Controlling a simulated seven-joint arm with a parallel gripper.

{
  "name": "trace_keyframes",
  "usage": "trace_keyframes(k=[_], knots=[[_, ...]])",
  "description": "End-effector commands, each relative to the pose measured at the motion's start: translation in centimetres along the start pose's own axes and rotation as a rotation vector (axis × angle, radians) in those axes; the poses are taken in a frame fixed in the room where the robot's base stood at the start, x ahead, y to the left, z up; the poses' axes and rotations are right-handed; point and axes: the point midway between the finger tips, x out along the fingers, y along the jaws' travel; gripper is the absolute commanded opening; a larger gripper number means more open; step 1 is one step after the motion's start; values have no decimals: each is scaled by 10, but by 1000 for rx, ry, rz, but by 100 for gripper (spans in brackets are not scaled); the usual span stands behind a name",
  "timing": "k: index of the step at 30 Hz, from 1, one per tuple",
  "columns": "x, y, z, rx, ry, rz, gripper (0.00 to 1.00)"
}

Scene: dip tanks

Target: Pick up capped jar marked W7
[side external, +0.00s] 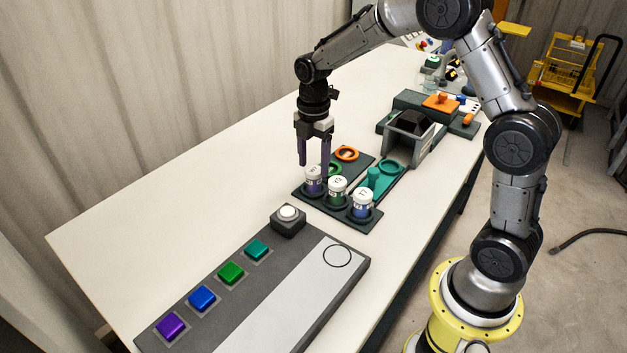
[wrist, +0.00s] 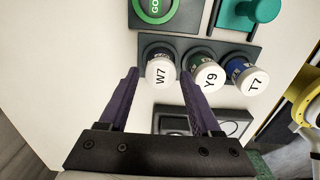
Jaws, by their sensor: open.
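The capped jar marked W7 (wrist: 161,73) has a white lid and stands upright in the dark rack, at the left end of a row of jars in the wrist view. In the side view the leftmost jar (side external: 313,180) in the row has a white lid and a purple body. My gripper (wrist: 168,72) is open, with its two purple fingers reaching toward the W7 jar from either side in the wrist view. In the side view my gripper (side external: 314,168) hangs pointing down at this jar. I cannot tell whether the fingers touch it.
Jars Y9 (wrist: 207,75) and T7 (wrist: 246,76) stand close beside W7 in the same rack (side external: 370,221). Behind are ring-topped holders, a teal plate (side external: 376,192) and a grey machine (side external: 409,137). A panel with coloured buttons (side external: 231,273) lies in front. The table's left side is clear.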

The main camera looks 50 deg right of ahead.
Motion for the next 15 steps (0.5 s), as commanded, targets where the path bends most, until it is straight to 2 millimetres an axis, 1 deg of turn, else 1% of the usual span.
trace_keyframes(k=[1, 3, 7, 10, 15], knots=[[8, -1, -1, 0, 1, -5, 65], [19, -2, -2, 0, 1, -4, 65], [35, -2, -2, 0, 1, -4, 65], [41, -1, -2, 0, 0, -1, 65], [42, -1, -2, 0, 0, 0, 65]])
